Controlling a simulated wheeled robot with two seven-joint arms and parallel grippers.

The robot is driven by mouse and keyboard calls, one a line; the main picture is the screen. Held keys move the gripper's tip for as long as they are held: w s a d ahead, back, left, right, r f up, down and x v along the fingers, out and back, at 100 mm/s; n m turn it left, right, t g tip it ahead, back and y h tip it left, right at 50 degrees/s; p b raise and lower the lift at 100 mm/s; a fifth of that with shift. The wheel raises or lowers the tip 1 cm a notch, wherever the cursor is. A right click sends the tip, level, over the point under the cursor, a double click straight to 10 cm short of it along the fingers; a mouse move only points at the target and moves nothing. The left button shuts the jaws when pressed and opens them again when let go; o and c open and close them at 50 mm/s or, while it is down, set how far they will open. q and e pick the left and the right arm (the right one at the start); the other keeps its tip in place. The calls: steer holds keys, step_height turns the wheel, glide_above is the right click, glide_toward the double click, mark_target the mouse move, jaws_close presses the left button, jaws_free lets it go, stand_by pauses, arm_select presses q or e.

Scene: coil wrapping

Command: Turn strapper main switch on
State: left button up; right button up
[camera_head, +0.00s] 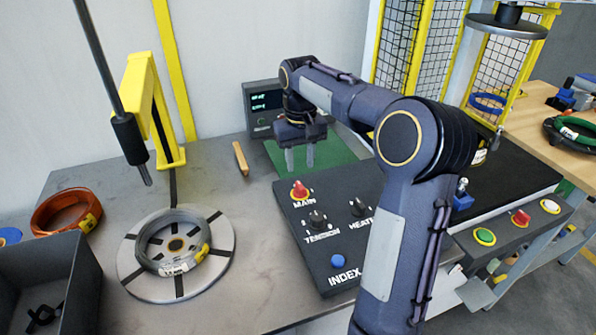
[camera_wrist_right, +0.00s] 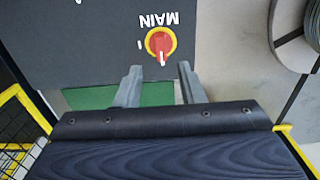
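The main switch (camera_head: 299,190) is a red knob on a yellow disc at the top left of the dark control panel (camera_head: 330,225), by the label MAIN. It also shows in the right wrist view (camera_wrist_right: 160,41), upside down, just beyond the fingertips. My right gripper (camera_head: 300,169) hangs over the far edge of the panel, near the switch and apart from it. In the right wrist view its two fingers (camera_wrist_right: 160,75) are spread with nothing between them. My left gripper is not in view.
The panel also has a tension knob (camera_head: 317,219), a heat knob (camera_head: 360,207) and a blue index button (camera_head: 337,261). A coil (camera_head: 172,262) lies on the round turntable (camera_head: 138,285) at left. A grey bin (camera_head: 85,300) stands front left. A green mat (camera_head: 338,157) lies behind the panel.

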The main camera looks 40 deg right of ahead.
mark_target(300, 185)
step_height(300, 185, down, 7)
steer(key=shift+s+a+r+b, duration=0.1)
steer(key=shift+b, duration=0.2)
jaws_close()
